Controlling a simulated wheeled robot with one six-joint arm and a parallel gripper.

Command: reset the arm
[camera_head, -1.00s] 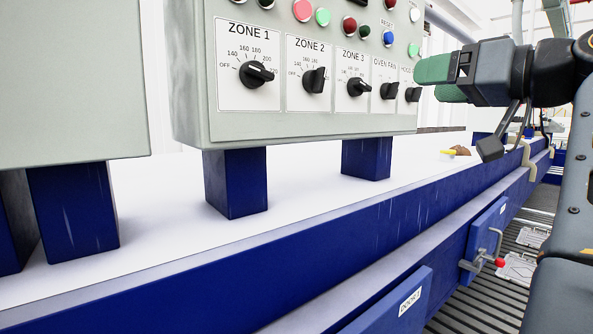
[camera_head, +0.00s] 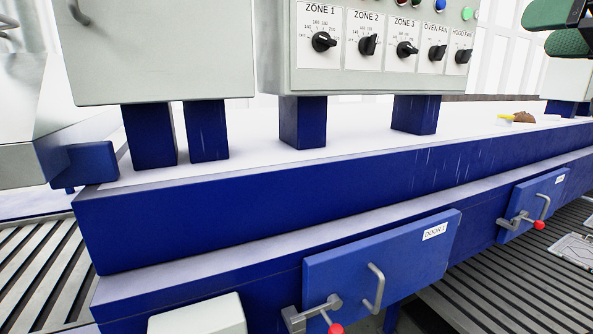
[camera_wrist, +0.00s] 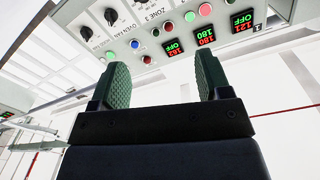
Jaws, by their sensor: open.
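My gripper (camera_wrist: 158,88) shows in the wrist view with its two green textured pads spread apart and nothing between them. Beyond the pads is the control panel, with knobs, coloured buttons and lit displays; no contact shows. In the head view my gripper (camera_head: 560,28) is at the top right corner, partly cut off by the frame. It is in the air to the right of the grey control panel (camera_head: 385,82), which carries the zone, oven fan and hood fan knobs.
A blue bench (camera_head: 250,205) with a white top runs across the head view. The door marked DOOR 1 (camera_head: 385,265) has a grey handle and a red-tipped latch. Another blue door (camera_head: 533,205) is further right. A grey cabinet (camera_head: 160,50) stands at left. Slatted floor (camera_head: 40,270) lies at lower left.

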